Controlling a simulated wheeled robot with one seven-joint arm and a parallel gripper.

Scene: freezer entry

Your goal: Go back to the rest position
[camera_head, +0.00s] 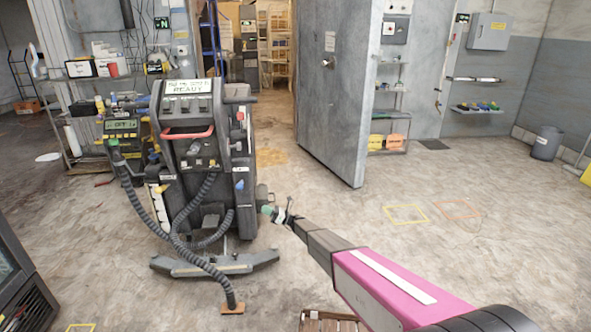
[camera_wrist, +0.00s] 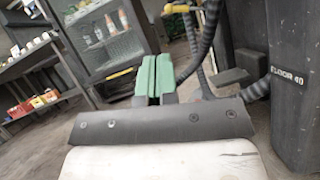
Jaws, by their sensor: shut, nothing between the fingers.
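My gripper (camera_head: 268,210) reaches from the lower right on my pink and grey arm, its green tips near the lower right side of the black machine (camera_head: 208,130). Whether it touches the machine cannot be told. In the wrist view, the two green fingers of my gripper (camera_wrist: 155,78) lie side by side, shut with nothing between them.
A thick grey door (camera_head: 340,90) stands open by the back doorway. Black hoses (camera_head: 190,245) run down the machine to the floor. A wooden pallet (camera_head: 328,322) lies at the bottom edge. Floor at the right is clear around yellow (camera_head: 406,214) and orange (camera_head: 456,209) outlines.

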